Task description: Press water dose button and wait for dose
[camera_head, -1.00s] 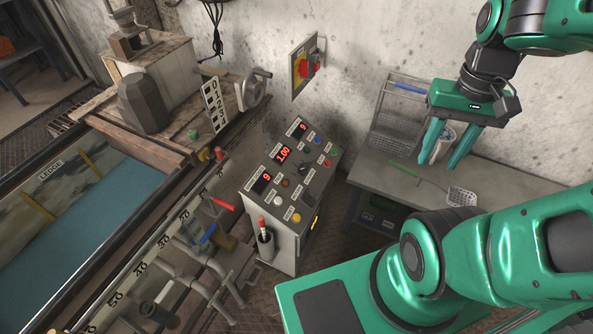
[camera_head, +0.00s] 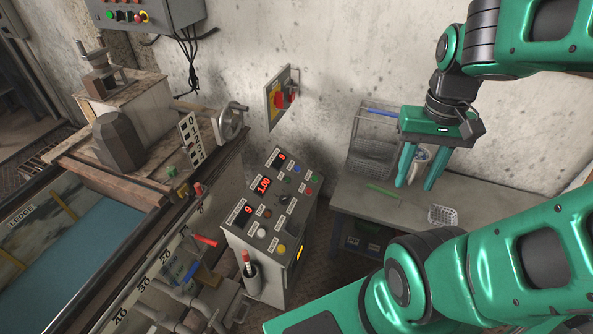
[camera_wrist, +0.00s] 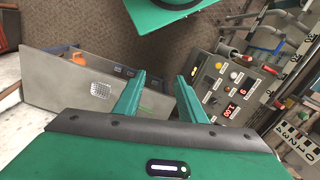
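A grey control console (camera_head: 272,215) stands in the middle of the head view. Its sloping top carries red digit displays (camera_head: 264,185), one reading 1.00, and several coloured buttons, among them a blue button (camera_head: 297,169), a white button (camera_head: 262,232) and a yellow button (camera_head: 281,249). The button labels are too small to read. My gripper (camera_head: 417,186) is open and empty, pointing down to the right of the console, above the bench. In the wrist view, the console (camera_wrist: 225,100) shows to the right of my open fingers (camera_wrist: 158,97).
A red rotary switch (camera_head: 283,97) is on the wall. A water-filled trough (camera_head: 70,250) and pipes lie left of the console.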

